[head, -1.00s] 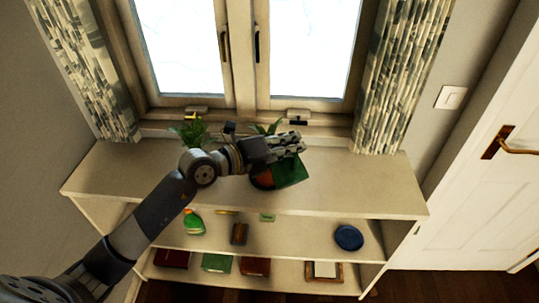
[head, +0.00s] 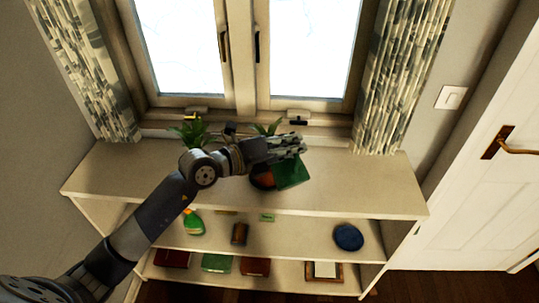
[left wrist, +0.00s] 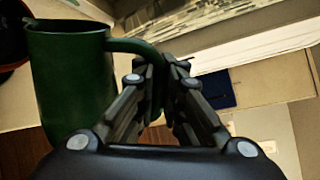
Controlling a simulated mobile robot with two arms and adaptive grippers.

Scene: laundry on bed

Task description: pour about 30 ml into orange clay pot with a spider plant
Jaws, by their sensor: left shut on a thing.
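My left gripper (head: 298,143) is above the shelf top. It is shut on the handle of a green jug (head: 291,172); the handle between the fingers (left wrist: 165,75) shows in the left wrist view, with the jug body (left wrist: 70,85) at left. The jug looks tilted in the head view, its mouth toward the orange clay pot (head: 263,180). The pot stands just left of the jug, partly hidden by my arm and the jug. Green leaves (head: 268,128) rise behind my gripper. Whether water flows cannot be seen. My right gripper is not in view.
Another green plant (head: 191,133) stands left on the shelf top (head: 350,185), behind my arm. Lower shelves hold a green bottle (head: 193,224), a blue round dish (head: 348,237) and several books. The window is close behind; the shelf top's right side is clear.

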